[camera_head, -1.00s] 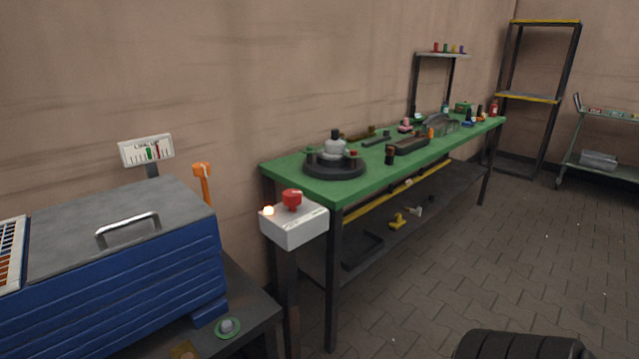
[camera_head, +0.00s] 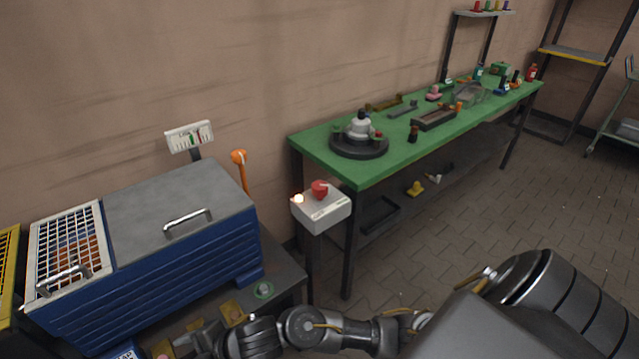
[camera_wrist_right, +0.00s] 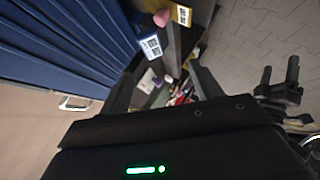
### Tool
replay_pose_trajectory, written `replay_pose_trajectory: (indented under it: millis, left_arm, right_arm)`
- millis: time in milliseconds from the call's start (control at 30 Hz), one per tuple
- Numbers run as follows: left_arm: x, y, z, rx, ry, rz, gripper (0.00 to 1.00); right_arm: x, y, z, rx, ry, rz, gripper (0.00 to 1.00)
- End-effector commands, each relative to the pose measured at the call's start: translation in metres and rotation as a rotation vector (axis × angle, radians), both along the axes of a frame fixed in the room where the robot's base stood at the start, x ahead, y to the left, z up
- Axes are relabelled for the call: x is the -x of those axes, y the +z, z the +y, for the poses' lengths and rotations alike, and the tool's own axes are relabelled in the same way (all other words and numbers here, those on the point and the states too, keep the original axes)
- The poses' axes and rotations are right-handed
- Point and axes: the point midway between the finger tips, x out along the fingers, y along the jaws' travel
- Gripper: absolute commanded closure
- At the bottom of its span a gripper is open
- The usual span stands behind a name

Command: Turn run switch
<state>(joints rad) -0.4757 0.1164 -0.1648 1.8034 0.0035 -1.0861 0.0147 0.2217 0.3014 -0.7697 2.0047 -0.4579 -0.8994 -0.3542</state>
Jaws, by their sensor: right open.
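The run switch is a red knob (camera_head: 320,189) on top of a white box (camera_head: 322,211) on a post, in front of the green bench's near left corner. A small light glows at the box's left corner. My right arm reaches leftward across the bottom of the head view. Its gripper is low beside the blue cabinet, partly cut off and well below and left of the knob. In the right wrist view my right gripper (camera_wrist_right: 160,88) is open, with nothing between its fingers. A dark two-fingered part there looks like my left gripper (camera_wrist_right: 278,80), fingers apart.
A blue cabinet (camera_head: 150,270) with a grey lid and handle stands left of the box, with an orange lever (camera_head: 239,158) and a gauge (camera_head: 190,136) behind it. The green bench (camera_head: 380,168) carries a dark round fixture (camera_head: 358,145). Floor right of the bench is open.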

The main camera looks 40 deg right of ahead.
Motion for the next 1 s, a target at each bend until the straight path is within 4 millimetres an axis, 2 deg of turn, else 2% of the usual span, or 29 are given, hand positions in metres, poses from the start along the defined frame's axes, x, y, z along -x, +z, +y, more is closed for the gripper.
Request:
replay_pose_trajectory:
  millis: [33, 133, 167, 267, 367, 400, 467, 500, 567, 600, 700, 800, 833, 900, 1000]
  left_arm:
    - [0.006, -0.008, 0.0, -0.002, -0.001, 0.014, 0.36]
    - [0.019, -0.033, 0.002, -0.003, -0.004, 0.031, 0.36]
    - [0.024, -0.04, 0.003, -0.004, -0.005, 0.037, 0.36]
    - [0.042, -0.063, 0.005, -0.006, -0.009, 0.054, 0.36]
    - [0.064, -0.081, 0.009, -0.008, -0.013, 0.071, 0.36]
    - [0.074, -0.088, 0.011, -0.009, -0.015, 0.078, 0.36]
    - [0.089, -0.096, 0.013, -0.01, -0.017, 0.087, 0.36]
    - [0.098, -0.101, 0.015, -0.01, -0.018, 0.092, 0.36]
    - [0.112, -0.107, 0.017, -0.012, -0.019, 0.101, 0.36]
    - [0.122, -0.109, 0.019, -0.013, -0.021, 0.107, 0.36]
    - [0.145, -0.115, 0.024, -0.015, -0.024, 0.12, 0.36]
    - [0.164, -0.118, 0.028, -0.017, -0.027, 0.129, 0.36]
    - [0.168, -0.118, 0.029, -0.018, -0.027, 0.131, 0.36]
    - [0.176, -0.119, 0.03, -0.018, -0.029, 0.135, 0.36]
    - [0.183, -0.12, 0.033, -0.018, -0.03, 0.137, 0.36]
  right_arm:
    - [-0.01, 0.012, 0.009, 0.068, 0.132, -0.081, 0.36]
    - [-0.021, 0.013, 0.015, 0.218, 0.418, -0.214, 0.36]
    - [-0.025, 0.011, 0.011, 0.268, 0.5, -0.243, 0.36]
    - [-0.045, 0.006, -0.023, 0.442, 0.748, -0.306, 0.36]
    - [-0.076, 0.011, -0.086, 0.619, 0.949, -0.305, 0.36]
    - [-0.089, 0.018, -0.117, 0.686, 1.015, -0.287, 0.36]
    - [-0.108, 0.033, -0.167, 0.773, 1.091, -0.247, 0.36]
    - [-0.119, 0.046, -0.198, 0.82, 1.128, -0.215, 0.36]
    - [-0.133, 0.069, -0.246, 0.882, 1.164, -0.163, 0.36]
    - [-0.142, 0.089, -0.278, 0.917, 1.179, -0.122, 0.36]
    - [-0.154, 0.141, -0.353, 0.977, 1.185, -0.024, 0.36]
    - [-0.156, 0.186, -0.407, 1.001, 1.167, 0.051, 0.36]
    - [-0.155, 0.197, -0.419, 1.002, 1.158, 0.069, 0.36]
    - [-0.153, 0.218, -0.441, 1.005, 1.143, 0.098, 0.36]
    - [-0.15, 0.235, -0.459, 1.003, 1.127, 0.122, 0.36]
